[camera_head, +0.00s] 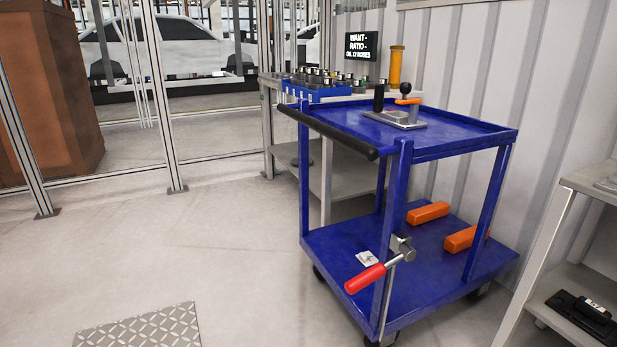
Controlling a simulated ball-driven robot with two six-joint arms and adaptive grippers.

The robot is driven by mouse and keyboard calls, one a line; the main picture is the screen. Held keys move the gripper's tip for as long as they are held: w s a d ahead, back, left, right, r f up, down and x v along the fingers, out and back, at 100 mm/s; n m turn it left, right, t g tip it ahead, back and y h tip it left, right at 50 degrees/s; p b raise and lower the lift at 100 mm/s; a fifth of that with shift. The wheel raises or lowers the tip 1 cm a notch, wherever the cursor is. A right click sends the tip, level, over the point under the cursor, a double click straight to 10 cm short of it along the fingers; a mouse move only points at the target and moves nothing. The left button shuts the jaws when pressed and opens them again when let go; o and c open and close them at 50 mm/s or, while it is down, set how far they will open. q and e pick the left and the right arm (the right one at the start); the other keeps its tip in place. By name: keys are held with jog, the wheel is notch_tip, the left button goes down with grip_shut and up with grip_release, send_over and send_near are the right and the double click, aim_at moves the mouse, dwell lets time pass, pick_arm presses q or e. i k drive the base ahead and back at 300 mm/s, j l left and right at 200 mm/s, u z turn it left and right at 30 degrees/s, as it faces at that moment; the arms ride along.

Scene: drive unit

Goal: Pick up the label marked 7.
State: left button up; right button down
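I cannot make out a label marked 7 anywhere in this view. A small pale plate (367,258) lies on the lower shelf of the blue cart (330,240), but I cannot read any mark on it. A black object (585,318) with small white lettering sits on a low shelf at the bottom right; the lettering is too small to read. Neither of my grippers is in view.
The cart has a black handle (328,132), a red-handled clamp (366,279) and orange blocks (428,212) on its lower shelf. Another clamp (395,119) is on top. Behind is a workbench (268,118) with a blue rack (318,92).

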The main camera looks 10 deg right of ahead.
aim_at(366, 258)
jog(key=i+l+u, duration=0.1)
jog(key=i+l, duration=0.3)
jog(key=i+l+u, duration=0.15)
jog(key=i+l, duration=0.2)
jog(key=l, duration=0.25)
